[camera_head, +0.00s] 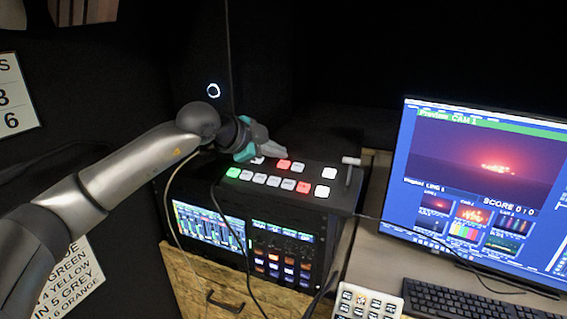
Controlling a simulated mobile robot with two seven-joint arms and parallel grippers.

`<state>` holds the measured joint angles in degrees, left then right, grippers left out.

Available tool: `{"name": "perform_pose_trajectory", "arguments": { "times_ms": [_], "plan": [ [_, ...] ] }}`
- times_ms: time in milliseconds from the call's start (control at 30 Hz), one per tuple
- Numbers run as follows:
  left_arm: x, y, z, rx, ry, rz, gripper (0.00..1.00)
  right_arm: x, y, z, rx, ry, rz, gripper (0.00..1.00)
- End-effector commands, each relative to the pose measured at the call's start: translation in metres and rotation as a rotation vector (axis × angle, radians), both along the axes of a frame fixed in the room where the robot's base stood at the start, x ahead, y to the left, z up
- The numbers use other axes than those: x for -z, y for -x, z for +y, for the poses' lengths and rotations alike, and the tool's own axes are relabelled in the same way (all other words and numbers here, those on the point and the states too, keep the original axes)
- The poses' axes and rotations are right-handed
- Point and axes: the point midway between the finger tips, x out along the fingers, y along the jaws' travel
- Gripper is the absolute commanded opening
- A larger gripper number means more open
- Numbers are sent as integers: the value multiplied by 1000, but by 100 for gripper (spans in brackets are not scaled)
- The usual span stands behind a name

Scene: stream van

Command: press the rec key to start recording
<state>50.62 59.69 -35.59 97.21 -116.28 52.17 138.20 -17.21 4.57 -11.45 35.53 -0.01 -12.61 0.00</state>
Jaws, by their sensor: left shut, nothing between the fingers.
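A black switcher panel (334,193) with lit keys lies on top of a rack unit in the middle. Its keys are white, with a green key (233,172) at the left, a red key (284,165) in the back row and another red key (303,187) in the front row. Labels are too small to read, so I cannot tell which is the rec key. My left gripper (283,152) is shut and empty, at the panel's back left, its tips close to the back-row red key. Contact cannot be told. It hides part of the back row. My right gripper is not in view.
A lever (350,170) stands at the panel's right end. A monitor (485,190) stands on the right, with a keyboard (470,302) and a white keypad (362,302) before it. The rack's front (250,237) has screens and knobs. Cables hang before the rack.

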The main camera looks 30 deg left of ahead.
Motion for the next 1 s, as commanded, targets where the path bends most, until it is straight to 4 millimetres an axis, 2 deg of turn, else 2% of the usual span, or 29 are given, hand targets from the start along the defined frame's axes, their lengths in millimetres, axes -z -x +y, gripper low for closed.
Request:
{"name": "perform_pose_trajectory", "arguments": {
  "times_ms": [167, 600, 1000],
  "plan": [
    [-6, 1, 0, -1, 0, -1, 0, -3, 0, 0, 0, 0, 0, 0],
    [-47, 11, -1, 0, 0, -1, 0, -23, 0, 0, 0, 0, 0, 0],
    [-49, 12, -1, 0, 0, 0, 0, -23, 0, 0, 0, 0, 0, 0]
  ]
}}
